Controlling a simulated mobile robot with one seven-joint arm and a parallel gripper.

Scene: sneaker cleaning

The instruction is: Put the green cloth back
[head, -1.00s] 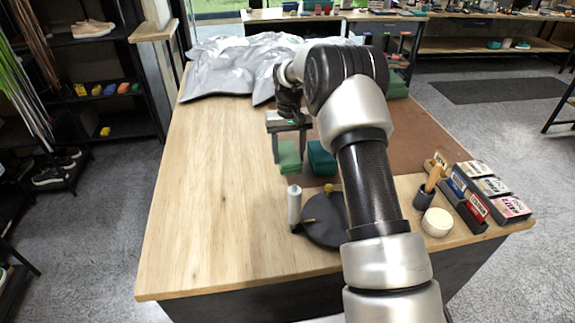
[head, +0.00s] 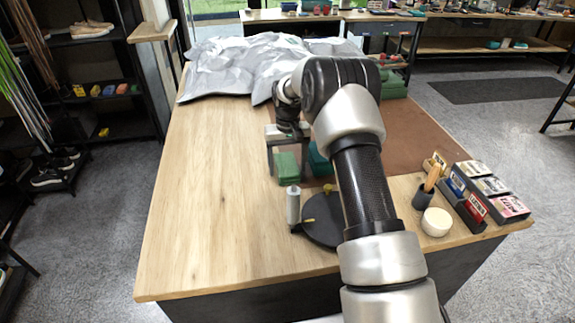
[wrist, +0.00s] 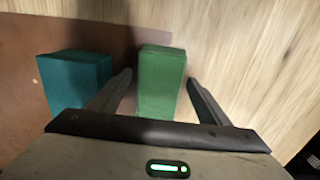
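The green cloth (head: 287,168), a thick block-like shape, lies on the wooden table beside the edge of the brown mat. In the wrist view the green cloth (wrist: 161,82) sits between the two fingers of my gripper (wrist: 160,90), with a visible gap on each side. My gripper (head: 287,160) is open and points down over the cloth in the head view. A teal block (wrist: 75,82) stands to the left of the fingers in the wrist view. It also shows in the head view (head: 319,162), partly hidden by my arm.
A dark round disc (head: 322,222) and a white bottle (head: 293,204) stand nearer the front. A brush cup (head: 422,198), a white round container (head: 436,222) and boxes (head: 490,187) are at the right. A crumpled grey sheet (head: 235,65) covers the back. The left tabletop is clear.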

